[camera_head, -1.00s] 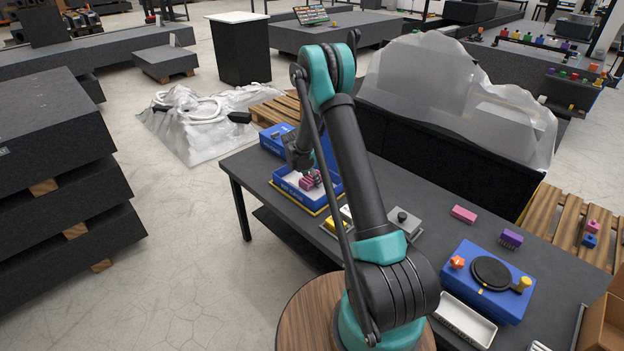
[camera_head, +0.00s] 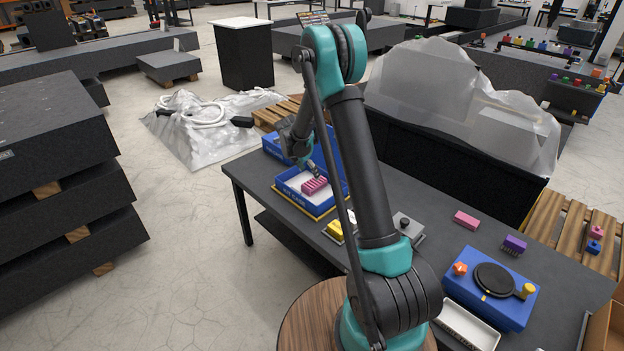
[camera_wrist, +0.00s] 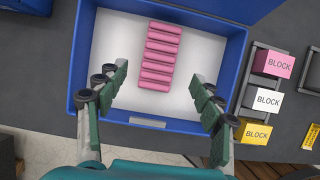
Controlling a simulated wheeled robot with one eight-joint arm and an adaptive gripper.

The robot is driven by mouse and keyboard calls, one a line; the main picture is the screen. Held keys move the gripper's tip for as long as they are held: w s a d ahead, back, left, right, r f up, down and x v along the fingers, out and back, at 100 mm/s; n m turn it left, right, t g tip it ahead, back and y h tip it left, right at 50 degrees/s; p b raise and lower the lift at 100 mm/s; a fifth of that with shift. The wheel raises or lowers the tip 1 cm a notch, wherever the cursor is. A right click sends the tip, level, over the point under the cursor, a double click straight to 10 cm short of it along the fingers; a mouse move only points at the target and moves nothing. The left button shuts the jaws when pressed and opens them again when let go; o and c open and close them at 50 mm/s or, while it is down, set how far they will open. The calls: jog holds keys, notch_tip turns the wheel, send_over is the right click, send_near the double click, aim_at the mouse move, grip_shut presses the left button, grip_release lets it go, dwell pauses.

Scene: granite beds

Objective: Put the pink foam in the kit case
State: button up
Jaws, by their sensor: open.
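The pink foam (camera_head: 314,185), a ridged pink piece, lies on the white floor of the open blue kit case (camera_head: 318,206). In the wrist view the foam (camera_wrist: 160,55) lies flat, slightly tilted in angle, near the far wall of the case (camera_wrist: 80,60). My gripper (camera_head: 312,168) is above the case. In the wrist view its two fingers (camera_wrist: 158,80) are spread wide, with nothing between them, and the foam lies beyond the tips, apart from both.
A rack beside the case holds a pink block (camera_wrist: 273,63), a white block (camera_wrist: 267,100) and a yellow block (camera_wrist: 254,133). A blue device with a black disc (camera_head: 492,281), a white tray (camera_head: 468,326) and a purple block (camera_head: 514,244) stand further right on the dark table.

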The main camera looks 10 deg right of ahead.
jog(key=s+d+r+m+y, duration=0.1)
jog(key=s+d+r+m, duration=0.1)
jog(key=s+r+m, duration=0.55)
jog(key=s+d+r+m+y, duration=0.1)
jog(key=s+d+r+m, duration=0.3)
jog(key=s, duration=0.7)
jog(key=s+f+m+t+y, duration=0.1)
jog(key=s+m, duration=1.2)
jog(key=s, duration=0.8)
jog(key=shift+s+m+y, duration=0.3)
jog(key=shift+m+y, duration=0.05)
jog(key=shift+y, duration=0.05)
jog(key=shift+c, duration=0.6)
